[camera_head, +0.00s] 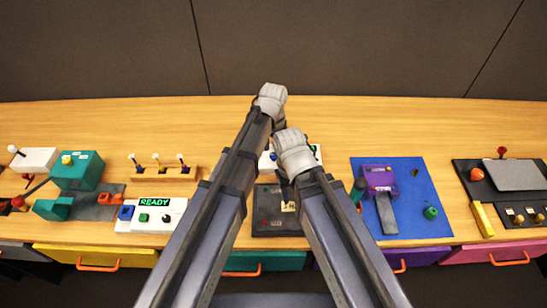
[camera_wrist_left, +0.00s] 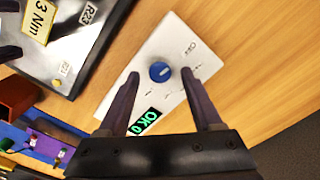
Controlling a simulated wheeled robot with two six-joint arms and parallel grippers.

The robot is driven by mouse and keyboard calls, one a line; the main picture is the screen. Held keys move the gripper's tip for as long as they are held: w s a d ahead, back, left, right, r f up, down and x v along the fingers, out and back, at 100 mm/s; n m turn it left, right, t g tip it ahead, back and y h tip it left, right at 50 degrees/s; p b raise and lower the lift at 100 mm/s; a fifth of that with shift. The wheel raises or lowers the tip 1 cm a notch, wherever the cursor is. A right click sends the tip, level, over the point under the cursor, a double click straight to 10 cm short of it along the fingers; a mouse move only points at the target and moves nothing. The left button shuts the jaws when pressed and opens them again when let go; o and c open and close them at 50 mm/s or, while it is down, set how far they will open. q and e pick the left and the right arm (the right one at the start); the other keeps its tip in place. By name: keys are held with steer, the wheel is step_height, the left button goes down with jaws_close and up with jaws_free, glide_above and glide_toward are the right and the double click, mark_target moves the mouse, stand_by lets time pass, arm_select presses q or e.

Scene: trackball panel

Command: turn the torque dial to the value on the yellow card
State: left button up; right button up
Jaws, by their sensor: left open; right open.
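The torque dial is a blue round knob (camera_wrist_left: 160,72) with a white pointer mark, on a white panel (camera_wrist_left: 175,40) with printed scale marks. A small black display (camera_wrist_left: 146,121) on the panel shows green characters, seemingly "OK 0". The yellow card (camera_wrist_left: 38,20) reads "3 Nm" and lies on a dark panel beside it. My left gripper (camera_wrist_left: 159,76) is open, one finger on each side of the dial; contact is not clear. In the head view the dial (camera_head: 273,156) is partly hidden by my arms. My right gripper (camera_head: 287,186) is open, near the card (camera_head: 289,207).
A blue mat (camera_head: 400,180) with a purple device (camera_head: 380,180) lies to the right. A white panel with a READY display (camera_head: 155,202) and a wooden lever block (camera_head: 160,174) stand to the left. Bare wood lies behind the panels, before the dark wall.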

arm_select(q)
steer(key=shift+f, duration=0.5)
steer(key=shift+c, duration=0.2)
jaws_close()
